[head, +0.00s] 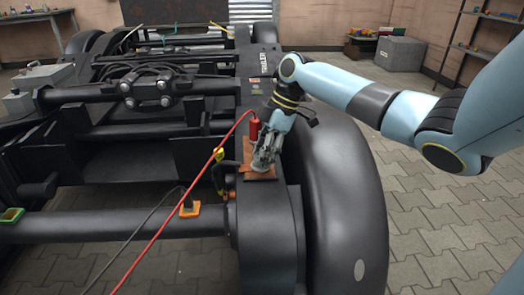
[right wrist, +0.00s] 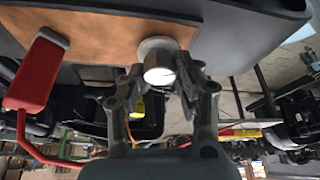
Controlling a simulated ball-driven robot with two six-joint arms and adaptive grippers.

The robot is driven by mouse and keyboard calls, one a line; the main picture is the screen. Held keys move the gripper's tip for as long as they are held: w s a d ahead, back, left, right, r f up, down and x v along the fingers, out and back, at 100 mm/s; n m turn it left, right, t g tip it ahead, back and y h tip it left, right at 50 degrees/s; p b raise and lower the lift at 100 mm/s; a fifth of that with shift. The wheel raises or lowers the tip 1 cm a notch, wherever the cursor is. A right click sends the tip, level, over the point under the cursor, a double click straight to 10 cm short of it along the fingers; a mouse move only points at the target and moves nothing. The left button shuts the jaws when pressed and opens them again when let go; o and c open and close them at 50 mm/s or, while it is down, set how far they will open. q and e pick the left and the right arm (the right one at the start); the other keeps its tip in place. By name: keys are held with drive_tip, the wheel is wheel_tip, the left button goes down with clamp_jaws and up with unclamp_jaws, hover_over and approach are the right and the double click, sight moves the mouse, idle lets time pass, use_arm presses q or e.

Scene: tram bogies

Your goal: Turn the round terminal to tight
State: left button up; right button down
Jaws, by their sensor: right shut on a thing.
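The round terminal (right wrist: 160,62) is a short pale metal cylinder on a copper-brown plate (right wrist: 95,38) in the right wrist view. My right gripper (right wrist: 160,80) has its fingers on either side of it and is shut on it. In the head view my right gripper (head: 264,160) points down at the copper-brown plate (head: 262,175) on top of the bogie frame, and it hides the terminal there. A red clamp (head: 254,129) with a red cable (head: 185,205) stands on the plate beside the gripper; the clamp also shows in the right wrist view (right wrist: 37,72). My left gripper is not in view.
The black bogie frame (head: 267,225) carries the plate, with a large dark wheel (head: 345,215) right of it. A black cable, yellow (head: 218,154) and orange clips (head: 190,209) lie to the left. Grey paving (head: 430,225) is clear on the right.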

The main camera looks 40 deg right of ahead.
drive_tip(key=m+p, duration=0.1)
drive_tip(key=p, duration=0.1)
drive_tip(key=m+t+p, duration=0.1)
drive_tip(key=m+p, duration=0.1)
drive_tip(key=m+h+p, duration=0.1)
drive_tip(key=p, duration=0.2)
drive_tip(key=shift+s+r+m+t, duration=0.1)
drive_tip(key=shift+r+m+t, duration=0.15)
drive_tip(key=shift+m+t, duration=0.05)
use_arm(q)
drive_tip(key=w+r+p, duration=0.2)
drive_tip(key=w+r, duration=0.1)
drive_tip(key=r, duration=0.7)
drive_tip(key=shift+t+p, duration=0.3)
drive_tip(key=shift+p, duration=0.05)
use_arm(e)
drive_tip(key=shift+f+m+h, duration=0.25)
drive_tip(key=shift+m+h, duration=0.15)
drive_tip(key=shift+m, duration=0.8)
drive_tip(key=c, duration=0.9)
unclamp_jaws()
drive_tip(key=shift+c, duration=0.2)
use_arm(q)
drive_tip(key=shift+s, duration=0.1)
use_arm(e)
drive_tip(key=v, duration=1.2)
drive_tip(key=shift+s, duration=0.25)
drive_tip(key=shift+f, duration=0.1)
